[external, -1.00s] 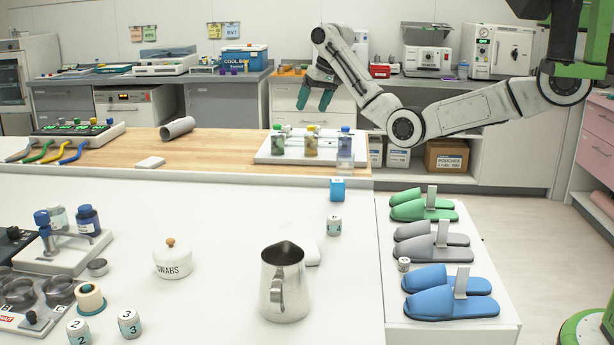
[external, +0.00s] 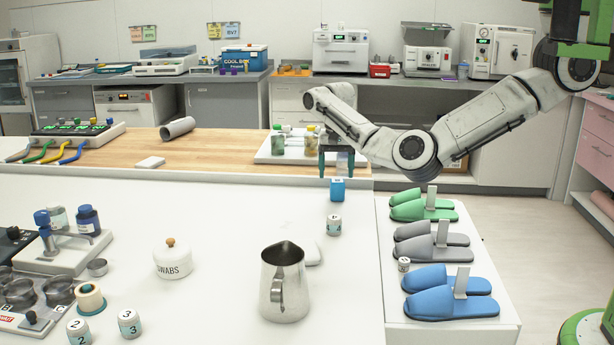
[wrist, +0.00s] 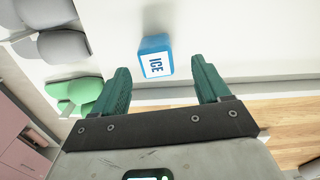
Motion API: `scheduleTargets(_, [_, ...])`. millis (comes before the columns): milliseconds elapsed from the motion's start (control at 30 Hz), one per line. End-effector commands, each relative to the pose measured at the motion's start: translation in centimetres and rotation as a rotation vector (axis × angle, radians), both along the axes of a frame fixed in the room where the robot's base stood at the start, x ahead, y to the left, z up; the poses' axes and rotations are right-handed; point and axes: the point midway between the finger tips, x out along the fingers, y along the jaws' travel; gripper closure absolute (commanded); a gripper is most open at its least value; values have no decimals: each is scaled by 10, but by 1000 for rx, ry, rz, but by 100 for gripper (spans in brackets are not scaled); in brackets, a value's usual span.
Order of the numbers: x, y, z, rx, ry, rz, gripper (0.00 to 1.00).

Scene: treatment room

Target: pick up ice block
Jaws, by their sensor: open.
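The ice block (external: 337,190) is a small blue block on the white table, near its back edge by the wooden counter. In the wrist view the ice block (wrist: 156,57) shows a white label reading ICE and lies just beyond and between my fingertips. My gripper (external: 336,163) points down above and slightly behind the block in the external view. Its two green fingers are apart and empty in the wrist view (wrist: 160,78). The fingers do not touch the block.
A white tray (external: 262,158) with several bottles stands close behind my gripper. Slippers on stands (external: 424,209) line the right side. The table left of the block is clear.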

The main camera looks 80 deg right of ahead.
Motion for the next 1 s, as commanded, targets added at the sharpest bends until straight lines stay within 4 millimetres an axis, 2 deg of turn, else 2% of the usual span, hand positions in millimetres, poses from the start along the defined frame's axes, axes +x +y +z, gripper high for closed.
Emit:
scheduleTargets(167, [-1,0,-11,0,1,1,24])
scheduleTargets(500, [-5,-1,-54,1,1,2,24])
scheduleTargets(800, [-4,-1,-59,0,-1,0,24])
scheduleTargets(1000, [-4,-1,-59,0,-1,1,44])
